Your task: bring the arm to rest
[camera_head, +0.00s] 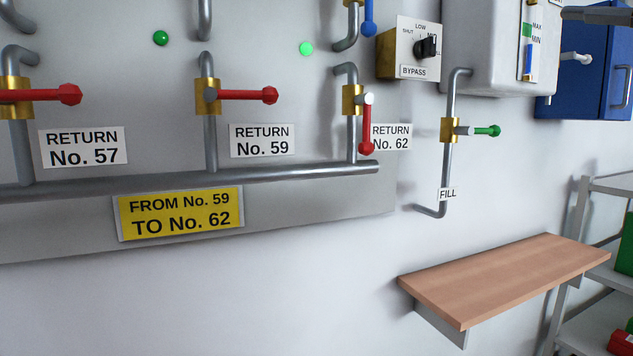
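No part that I can surely call my gripper shows in the head view. A dark bar (598,14) enters at the top right edge, in front of the blue cabinet; I cannot tell what it belongs to. The return valves No. 57 (68,95) and No. 59 (268,95) have red handles lying level, pointing right. The red handle of return No. 62 (366,128) hangs straight down. The green fill valve handle (487,131) points right.
A wooden wall shelf (505,283) juts out at lower right. Beside it stands a grey rack (585,322) with red and green items. A bypass knob (425,47), a white tank (485,60) and a blue cabinet (590,85) are on the wall. The lower middle wall is bare.

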